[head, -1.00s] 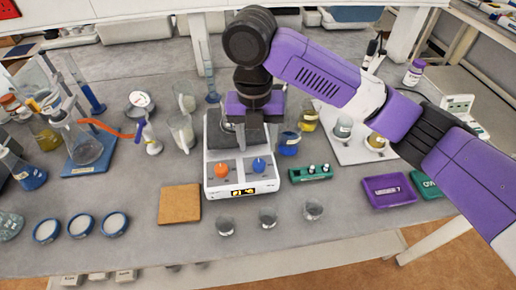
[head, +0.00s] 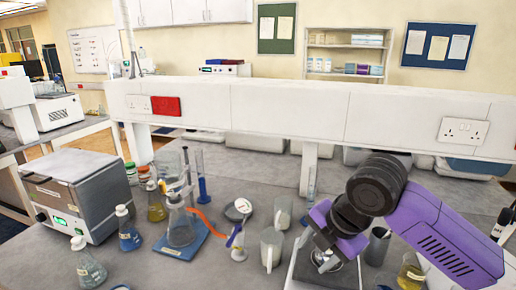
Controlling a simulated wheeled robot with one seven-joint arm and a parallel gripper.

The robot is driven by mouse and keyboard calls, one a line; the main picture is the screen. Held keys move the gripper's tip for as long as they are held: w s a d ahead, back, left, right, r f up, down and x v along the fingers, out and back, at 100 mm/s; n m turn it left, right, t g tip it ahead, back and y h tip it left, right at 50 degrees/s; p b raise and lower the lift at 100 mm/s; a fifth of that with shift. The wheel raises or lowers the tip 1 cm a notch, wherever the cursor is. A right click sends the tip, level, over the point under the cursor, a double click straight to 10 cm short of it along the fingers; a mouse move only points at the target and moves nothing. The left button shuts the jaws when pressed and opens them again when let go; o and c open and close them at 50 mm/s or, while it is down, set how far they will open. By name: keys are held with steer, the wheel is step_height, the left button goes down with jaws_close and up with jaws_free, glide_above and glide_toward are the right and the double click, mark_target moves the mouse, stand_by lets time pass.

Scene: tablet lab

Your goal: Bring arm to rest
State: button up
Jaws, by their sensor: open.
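My purple and black arm comes in from the right in the head view. My gripper (head: 336,258) points down at the lower right, with its fingers spread and nothing seen between them. It hangs over the back part of a white device (head: 312,272), whose front is cut off by the picture's bottom edge. A metal-looking vessel on the device shows partly behind the fingers; I cannot tell whether they touch it.
White beakers (head: 271,247) stand left of the gripper. A flask (head: 181,225) with an orange tube sits on a blue base. A grey oven-like box (head: 75,192) is at the left. A white rail with sockets (head: 245,105) crosses behind the bench. A grey cup (head: 377,246) stands right.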

steer(key=w+a+r+m+t+y, duration=0.4)
steer(key=a+r+m+t+y, duration=0.4)
steer(key=a+r, duration=0.35)
steer(key=s+d+f+m+t+h, duration=0.45)
steer(key=s+d+m, duration=0.25)
steer(key=s+m, duration=0.25)
steer(key=s+d+f+m+t+h, duration=0.3)
steer(key=s+d+m+t+h, duration=0.35)
steer(key=m, duration=0.45)
steer(key=s+d+f+n+g, duration=0.1)
steer(key=s+f, duration=0.3)
steer(key=s, duration=0.6)
steer(key=s+d+f+n+g, duration=0.1)
steer(key=s+f+g, duration=0.3)
steer(key=s, duration=0.6)
steer(key=s+d+f+n+g, duration=0.1)
steer(key=s+f, duration=0.4)
steer(key=s, duration=0.5)
steer(key=shift+s+d+f+g+y, duration=0.15)
steer(key=shift+s+d+g+y, duration=0.15)
steer(key=shift+d+g, duration=0.7)
steer(key=shift+a, duration=0.1)
